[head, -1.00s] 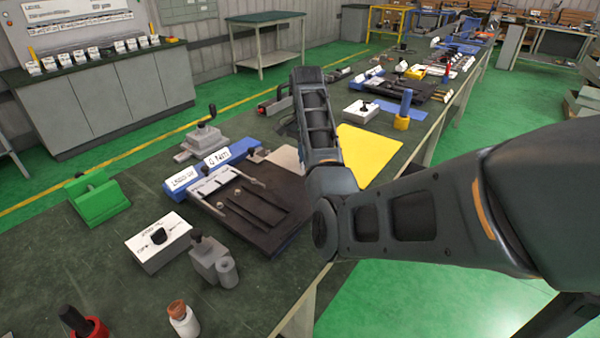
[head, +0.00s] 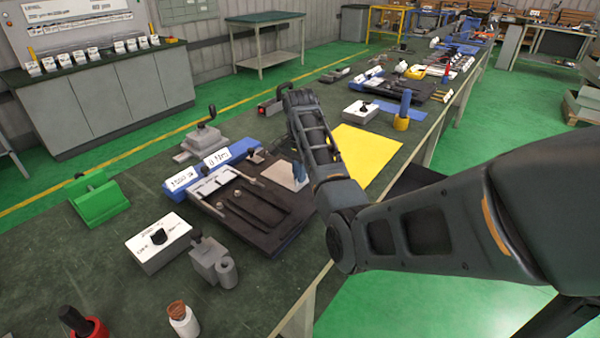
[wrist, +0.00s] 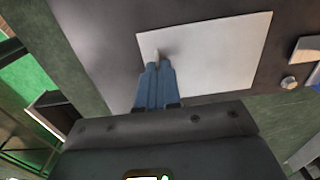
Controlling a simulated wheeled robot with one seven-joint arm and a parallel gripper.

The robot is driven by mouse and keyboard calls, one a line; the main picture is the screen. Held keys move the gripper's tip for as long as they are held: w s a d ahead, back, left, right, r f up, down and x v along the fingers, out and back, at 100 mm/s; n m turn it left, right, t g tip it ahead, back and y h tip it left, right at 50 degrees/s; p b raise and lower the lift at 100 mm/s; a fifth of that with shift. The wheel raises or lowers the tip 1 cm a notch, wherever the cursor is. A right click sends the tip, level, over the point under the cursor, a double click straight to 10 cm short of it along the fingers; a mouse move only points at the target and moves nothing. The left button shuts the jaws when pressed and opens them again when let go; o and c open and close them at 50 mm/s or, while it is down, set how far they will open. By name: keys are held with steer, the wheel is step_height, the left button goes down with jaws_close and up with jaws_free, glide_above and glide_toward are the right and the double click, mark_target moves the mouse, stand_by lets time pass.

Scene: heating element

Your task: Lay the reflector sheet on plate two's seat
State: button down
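The reflector sheet (wrist: 210,55) is a thin pale rectangle. It lies flat over the dark plate at its right end in the head view (head: 282,174). My gripper (wrist: 158,66) has narrow blue fingers close together at the sheet's near-left part, with a small pale piece between their tips. The near dark plate (head: 262,228) has long slots with rods and a blue label block (head: 210,170) at its back. Whether the sheet touches the plate cannot be told, and the seat under it is hidden. Which plate is plate two is not readable.
A yellow sheet (head: 362,150) lies to the right, beyond my arm. A white switch box (head: 160,243), a grey fixture (head: 213,262) and a green block (head: 98,198) stand left of the plate. A blue-and-yellow post (head: 402,112) stands farther back.

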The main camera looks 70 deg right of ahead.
steer(key=shift+f, duration=0.15)
steer(key=c, duration=1.3)
jaws_free()
steer(key=shift+c, duration=0.2)
step_height(320, 180, up, 5)
steer(key=shift+w+f, duration=0.1)
steer(key=shift+d+r, duration=0.2)
steer(key=shift+r, duration=0.8)
steer(key=shift+a+r, duration=0.15)
steer(key=shift+r, duration=1.25)
steer(key=shift+a+r, duration=0.1)
steer(key=shift+r, duration=1.3)
